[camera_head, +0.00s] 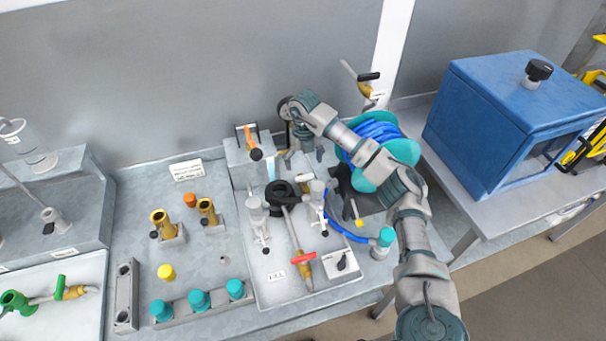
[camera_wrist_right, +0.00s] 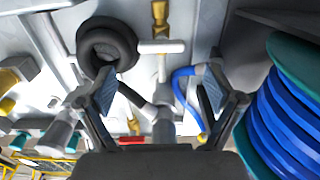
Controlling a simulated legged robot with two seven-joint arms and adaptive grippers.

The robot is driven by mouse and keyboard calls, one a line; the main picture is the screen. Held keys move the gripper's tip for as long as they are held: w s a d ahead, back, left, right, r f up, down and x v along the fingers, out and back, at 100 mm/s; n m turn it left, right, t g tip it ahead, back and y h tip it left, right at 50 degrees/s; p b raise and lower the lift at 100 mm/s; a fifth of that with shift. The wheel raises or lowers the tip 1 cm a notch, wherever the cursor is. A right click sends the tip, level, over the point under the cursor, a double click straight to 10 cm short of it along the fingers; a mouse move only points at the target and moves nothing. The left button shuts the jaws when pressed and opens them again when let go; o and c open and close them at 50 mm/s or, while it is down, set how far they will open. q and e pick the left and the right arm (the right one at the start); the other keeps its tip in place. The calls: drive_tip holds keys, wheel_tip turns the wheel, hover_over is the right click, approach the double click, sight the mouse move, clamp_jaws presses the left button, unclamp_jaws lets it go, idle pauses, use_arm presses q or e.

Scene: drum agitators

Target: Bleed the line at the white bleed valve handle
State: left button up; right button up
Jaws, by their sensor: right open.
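The white bleed valve handle (camera_wrist_right: 162,47) is a short white crossbar on a stem, below a brass fitting (camera_wrist_right: 160,14) in the right wrist view. I cannot pick it out in the head view, where my right gripper seems to cover that spot. My right gripper (camera_head: 301,152) hangs over the back of the bench panel, left of the hose reel. In the wrist view the right gripper (camera_wrist_right: 158,92) is open, its fingers spread wide either side of the handle's line. The handle shows beyond the fingertips, apart from them. My left gripper is not in view.
A teal reel with blue hose (camera_head: 380,135) stands close on the right. A black ring (camera_wrist_right: 106,46) is near the left finger. An orange-handled valve (camera_head: 250,140) and a red-handled valve (camera_head: 303,257) are on the panel. A blue box (camera_head: 510,120) stands far right.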

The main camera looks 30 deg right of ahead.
sight(304, 175)
drive_tip(key=f, duration=0.5)
drive_tip(key=shift+d+f, duration=0.3)
drive_tip(key=shift+a+f, duration=0.1)
drive_tip(key=shift+f, duration=0.15)
drive_tip(key=shift+a, duration=0.1)
drive_tip(key=shift+c, duration=1.2)
drive_tip(key=c, duration=0.9)
